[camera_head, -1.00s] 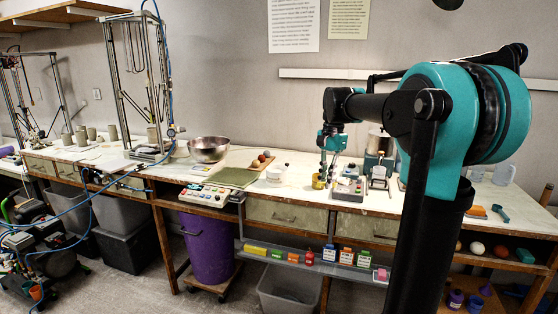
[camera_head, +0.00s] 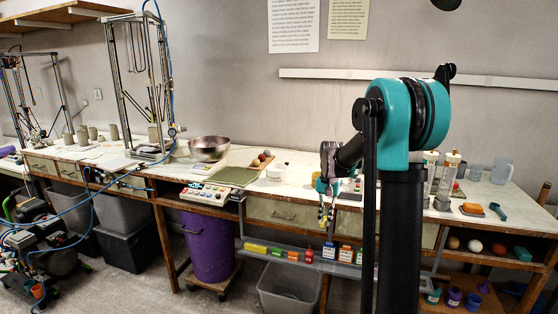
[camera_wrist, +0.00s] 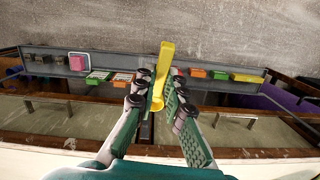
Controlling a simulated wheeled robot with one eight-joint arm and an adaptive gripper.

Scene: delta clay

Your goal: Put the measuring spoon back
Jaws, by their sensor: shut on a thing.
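My gripper (camera_wrist: 160,100) is shut on a yellow measuring spoon (camera_wrist: 166,62) in the wrist view. The spoon sits between the green finger pads, and its long yellow end points away from the gripper. In the head view my gripper (camera_head: 327,205) hangs at the front edge of the bench, with the small yellow spoon (camera_head: 325,221) below it. The grey shelf (camera_head: 300,258) under the bench front lies below. In the wrist view the spoon's far end overlaps the shelf (camera_wrist: 140,62); I cannot tell whether they touch.
A pink block (camera_wrist: 78,62) shows in the wrist view. Bench drawers (camera_head: 285,213) are close behind the gripper. A purple bin (camera_head: 207,245) and grey bin (camera_head: 287,290) stand below.

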